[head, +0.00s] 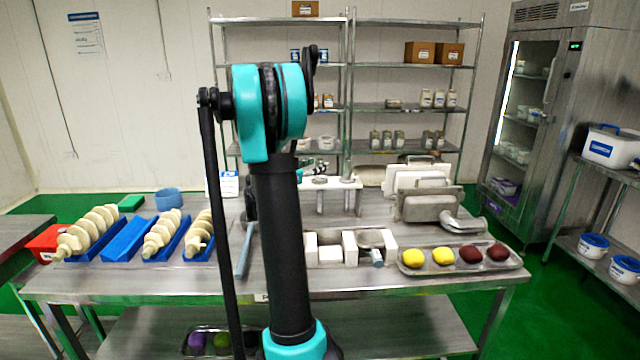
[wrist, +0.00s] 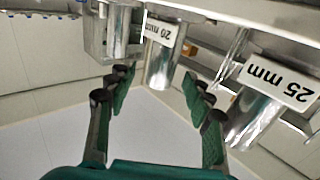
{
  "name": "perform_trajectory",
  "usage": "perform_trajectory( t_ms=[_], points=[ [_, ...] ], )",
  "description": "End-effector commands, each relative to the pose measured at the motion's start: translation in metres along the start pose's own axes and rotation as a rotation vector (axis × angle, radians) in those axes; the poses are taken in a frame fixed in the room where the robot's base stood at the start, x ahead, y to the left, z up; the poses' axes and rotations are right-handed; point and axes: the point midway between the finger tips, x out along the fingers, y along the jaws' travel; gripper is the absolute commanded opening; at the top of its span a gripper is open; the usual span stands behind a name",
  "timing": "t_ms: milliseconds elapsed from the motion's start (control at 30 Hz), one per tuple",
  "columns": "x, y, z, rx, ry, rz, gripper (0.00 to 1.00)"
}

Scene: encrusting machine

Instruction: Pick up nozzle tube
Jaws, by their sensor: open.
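In the wrist view, a shiny metal nozzle tube with an upside-down "20 mm" label (wrist: 160,68) is at top centre. Another tube with a "25 mm" label (wrist: 258,115) is at right, and a third metal tube (wrist: 121,35) is at upper left, its label not seen. My gripper (wrist: 157,82) is open and empty. The 20 mm tube appears between and beyond its fingertips, with no clear contact. In the head view, a white-topped rack (head: 338,184) with metal tubes stands at the back of the table. My arm hides most of the gripper there.
The steel table (head: 130,284) holds auger screws on blue trays at left. White blocks (head: 330,254) and a tray (head: 412,268) of yellow and dark red balls are at front right. Metal parts (head: 428,208) stand right of the rack. Shelves stand behind.

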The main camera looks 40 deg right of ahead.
Motion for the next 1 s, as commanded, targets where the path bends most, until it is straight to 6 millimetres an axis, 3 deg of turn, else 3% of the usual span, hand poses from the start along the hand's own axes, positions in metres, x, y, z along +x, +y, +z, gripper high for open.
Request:
perform_trajectory(
  t_ms=[167,400,800,1000],
  points=[
    [0.024,0.001,0.000,0.000,0.000,0.003,0.52],
    [0.026,0.000,0.000,0.000,0.000,0.000,0.52],
    [0.025,0.000,0.000,0.000,0.000,0.000,0.02],
    [0.025,0.000,0.000,0.000,0.000,0.000,0.00]
  ],
)
